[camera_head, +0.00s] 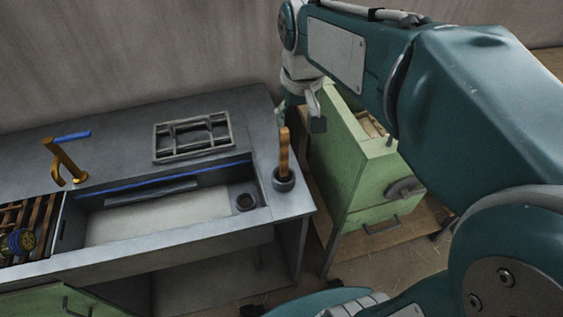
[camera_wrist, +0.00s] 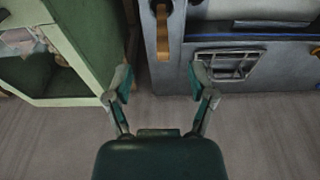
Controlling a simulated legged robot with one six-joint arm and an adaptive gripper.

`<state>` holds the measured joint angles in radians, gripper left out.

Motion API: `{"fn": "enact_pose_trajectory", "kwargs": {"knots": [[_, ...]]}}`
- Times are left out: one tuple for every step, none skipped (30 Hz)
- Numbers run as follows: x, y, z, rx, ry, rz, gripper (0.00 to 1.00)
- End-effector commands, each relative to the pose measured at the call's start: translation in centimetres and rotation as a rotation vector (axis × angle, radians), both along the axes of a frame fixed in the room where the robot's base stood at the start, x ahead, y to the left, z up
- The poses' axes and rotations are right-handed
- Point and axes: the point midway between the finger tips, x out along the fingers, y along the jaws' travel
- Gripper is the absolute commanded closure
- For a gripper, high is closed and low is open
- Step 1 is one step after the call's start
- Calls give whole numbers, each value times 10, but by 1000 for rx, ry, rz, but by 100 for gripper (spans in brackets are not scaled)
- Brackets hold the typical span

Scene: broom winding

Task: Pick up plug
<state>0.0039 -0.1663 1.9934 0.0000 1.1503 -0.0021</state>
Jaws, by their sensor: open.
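The plug (camera_head: 284,152), as far as I can tell, is the upright wooden handle in a dark round base at the right front corner of the grey sink counter. Its wooden handle also shows in the wrist view (camera_wrist: 162,32), at the top, beyond the gap between my fingers; its base is cut off or unclear there. My gripper (camera_wrist: 162,80) is open and empty, fingers apart. In the head view my gripper (camera_head: 316,118) is above and a little right of the plug, partly behind my arm, and apart from it.
The sink basin (camera_head: 150,222) has a round drain (camera_head: 245,202) at its right end. A metal rack (camera_head: 193,136) lies behind it, and a brass tap (camera_head: 65,160) stands left. A green cabinet (camera_head: 340,160) stands close right of the counter. A wall (camera_head: 130,60) rises behind.

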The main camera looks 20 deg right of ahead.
Motion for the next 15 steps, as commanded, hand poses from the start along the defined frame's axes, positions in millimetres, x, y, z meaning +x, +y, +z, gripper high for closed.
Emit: {"fn": "enact_pose_trajectory", "kwargs": {"knots": [[16, 0, -5, 0, 34, 0, 29], [24, 0, -7, 0, 53, 0, 29], [34, -1, -10, 0, 75, -1, 29], [40, -1, -12, 0, 91, -1, 29], [47, -1, -15, 0, 104, -1, 29], [54, -1, -17, 0, 122, -1, 29], [59, -1, -19, 0, 133, -1, 29], [63, -1, -21, 0, 141, -1, 29], [67, -1, -23, 0, 152, -1, 29], [69, -1, -24, 0, 157, -1, 29], [71, -1, -25, 0, 162, -1, 29], [72, -1, -27, 0, 165, -1, 29], [73, -1, -29, 0, 167, -1, 29], [73, -1, -32, 0, 169, -1, 29], [73, -1, -37, 0, 169, -1, 29]]}}
